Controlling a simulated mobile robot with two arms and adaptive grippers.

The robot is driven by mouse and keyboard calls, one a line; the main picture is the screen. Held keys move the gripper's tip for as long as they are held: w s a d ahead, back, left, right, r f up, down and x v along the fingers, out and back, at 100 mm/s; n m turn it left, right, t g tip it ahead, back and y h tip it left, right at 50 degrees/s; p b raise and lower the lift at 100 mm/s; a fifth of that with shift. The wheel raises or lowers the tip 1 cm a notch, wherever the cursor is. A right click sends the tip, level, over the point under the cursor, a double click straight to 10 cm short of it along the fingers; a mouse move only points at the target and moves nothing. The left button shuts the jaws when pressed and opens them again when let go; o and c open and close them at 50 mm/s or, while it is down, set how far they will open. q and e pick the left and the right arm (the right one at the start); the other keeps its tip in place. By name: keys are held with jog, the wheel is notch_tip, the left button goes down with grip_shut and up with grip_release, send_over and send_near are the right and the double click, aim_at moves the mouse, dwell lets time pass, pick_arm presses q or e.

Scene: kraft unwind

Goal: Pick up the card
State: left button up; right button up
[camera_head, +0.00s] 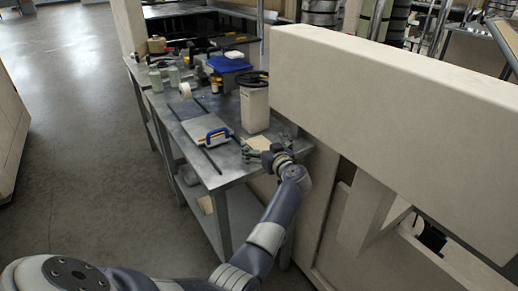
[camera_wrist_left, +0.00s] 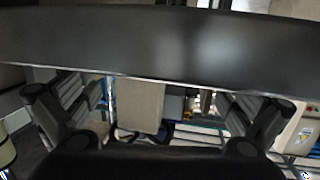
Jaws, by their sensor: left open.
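A small, flat, cream card (camera_head: 259,142) lies on the grey metal table (camera_head: 229,169) near its front right corner. My left gripper (camera_head: 262,153) is right beside the card on its near side, low over the table. In the left wrist view its two fingers stand wide apart, so the left gripper (camera_wrist_left: 160,125) is open with nothing held between them. I cannot tell whether the fingers touch the card. I cannot make out the card in the wrist view. My right gripper is not in view.
A beige box-like bin (camera_head: 255,108) with a dark wheel on top stands just behind the card. A large beige panel (camera_head: 400,95) closes off the right. Grey floor (camera_head: 70,110) is free at left.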

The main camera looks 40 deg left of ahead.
pick_arm(q)
jog(key=shift+s+f, duration=0.15)
jog(key=c, duration=2.3)
